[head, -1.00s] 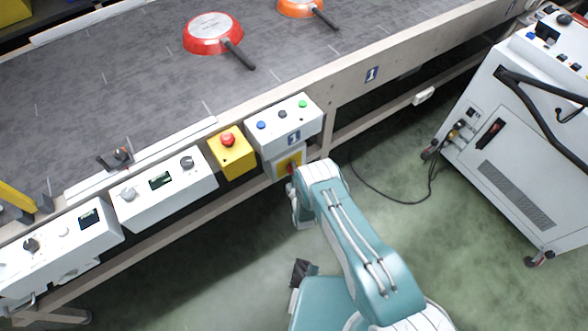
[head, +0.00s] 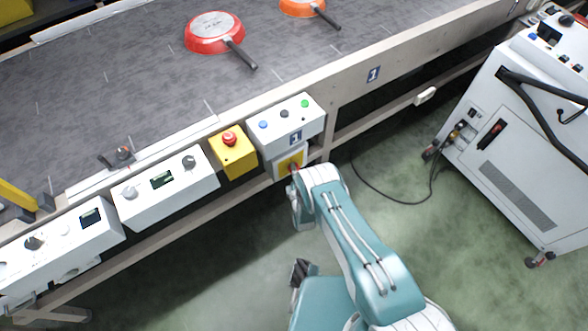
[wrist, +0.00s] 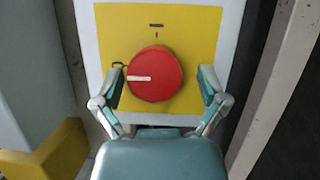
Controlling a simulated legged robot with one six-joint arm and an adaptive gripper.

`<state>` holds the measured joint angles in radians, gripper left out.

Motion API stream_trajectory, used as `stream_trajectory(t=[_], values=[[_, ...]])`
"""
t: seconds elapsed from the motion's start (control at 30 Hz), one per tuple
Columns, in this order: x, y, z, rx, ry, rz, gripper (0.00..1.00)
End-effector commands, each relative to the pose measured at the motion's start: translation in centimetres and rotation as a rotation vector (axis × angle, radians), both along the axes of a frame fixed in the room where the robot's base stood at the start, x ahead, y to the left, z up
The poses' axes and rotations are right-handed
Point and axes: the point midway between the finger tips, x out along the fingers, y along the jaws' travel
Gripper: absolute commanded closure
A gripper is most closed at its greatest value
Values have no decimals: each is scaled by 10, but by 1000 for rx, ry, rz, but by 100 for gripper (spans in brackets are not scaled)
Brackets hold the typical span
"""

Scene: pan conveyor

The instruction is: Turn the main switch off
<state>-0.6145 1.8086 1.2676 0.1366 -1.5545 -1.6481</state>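The main switch is a round red knob (wrist: 165,88) on a yellow plate (wrist: 200,25) in the wrist view. A white line on the knob points left, roughly level, towards a small dark mark on the plate; another mark sits above the knob. My gripper (wrist: 162,86) is open, with one finger on each side of the knob. The left finger is very close to it, and touching cannot be told; a gap shows on the right. In the head view the yellow plate (head: 288,160) shows below the button box, and my arm hides much of the knob and gripper.
Above the switch is a white box (head: 290,128) with several buttons. A yellow emergency-stop box (head: 233,157) stands to its left. Pans (head: 213,32) lie on the conveyor (head: 110,80). A white machine (head: 515,150) stands at right, with a cable on the floor.

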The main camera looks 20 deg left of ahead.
Motion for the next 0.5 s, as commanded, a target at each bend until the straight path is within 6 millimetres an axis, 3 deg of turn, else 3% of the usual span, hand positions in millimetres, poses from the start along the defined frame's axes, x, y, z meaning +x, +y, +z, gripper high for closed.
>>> stream_trajectory(t=[0.33,0.5], values=[[0,-3,2,4,-4,-6,4],[-17,-11,0,3,-2,-5,4]])
